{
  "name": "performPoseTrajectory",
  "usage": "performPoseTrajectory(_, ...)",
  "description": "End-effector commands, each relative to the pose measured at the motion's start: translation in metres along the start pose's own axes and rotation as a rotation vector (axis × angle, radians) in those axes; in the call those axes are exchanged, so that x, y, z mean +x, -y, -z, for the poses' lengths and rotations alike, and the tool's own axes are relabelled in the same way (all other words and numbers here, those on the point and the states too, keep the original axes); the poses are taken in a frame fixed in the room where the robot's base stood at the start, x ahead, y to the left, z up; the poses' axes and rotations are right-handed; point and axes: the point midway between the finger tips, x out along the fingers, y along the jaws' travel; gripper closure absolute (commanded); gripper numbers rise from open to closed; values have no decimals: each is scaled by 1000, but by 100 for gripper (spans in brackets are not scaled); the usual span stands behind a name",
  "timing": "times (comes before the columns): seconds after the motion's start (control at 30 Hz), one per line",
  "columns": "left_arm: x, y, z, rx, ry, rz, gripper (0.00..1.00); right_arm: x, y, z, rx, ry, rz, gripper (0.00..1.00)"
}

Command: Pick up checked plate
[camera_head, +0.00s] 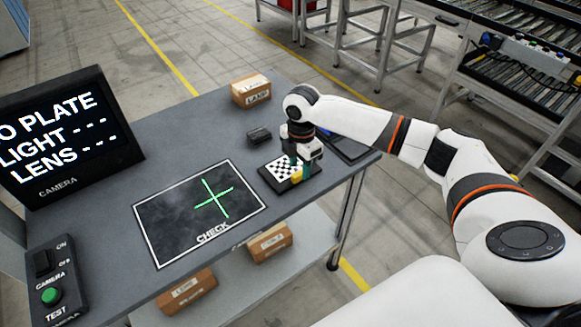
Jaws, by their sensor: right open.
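The checked plate (279,167) has a black-and-white checkerboard face. It lies on a dark base near the right end of the grey table (190,120). My right gripper (299,173) points down at the plate's right edge, with its teal fingers open. A small yellow part (296,179) shows between or beside the fingers. The gripper hides the plate's right side, and I cannot tell whether the fingers touch it. My left gripper is out of view.
A black CHECK mat (160,222) with a green cross is left of the plate. A small black block (259,136), a LAMP box (251,91) and a dark tray (346,147) stand nearby. A monitor (60,135) and switch box (52,282) are at left.

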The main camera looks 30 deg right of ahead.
Motion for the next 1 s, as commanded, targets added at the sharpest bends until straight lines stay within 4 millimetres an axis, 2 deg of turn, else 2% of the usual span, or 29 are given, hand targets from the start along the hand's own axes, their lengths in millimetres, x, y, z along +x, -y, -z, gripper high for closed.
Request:
performPoseTrajectory(0.17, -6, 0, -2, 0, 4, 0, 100, 19, 0, 0, 0, -1, 0, 58)
performPoseTrajectory(0.4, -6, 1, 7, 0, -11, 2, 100, 22, 0, 0, 0, -1, 1, 58)
performPoseTrajectory(0.43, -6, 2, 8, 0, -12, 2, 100, 22, 0, 0, 0, -1, 1, 60)
performPoseTrajectory(0.6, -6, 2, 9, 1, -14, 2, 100, 22, 0, 0, 0, -1, 1, 88)
performPoseTrajectory(0.7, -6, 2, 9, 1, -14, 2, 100, 22, 0, 0, 0, -1, 1, 100)
performPoseTrajectory(1.0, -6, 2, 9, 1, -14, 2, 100, 20, 1, 0, 0, 0, 4, 100)
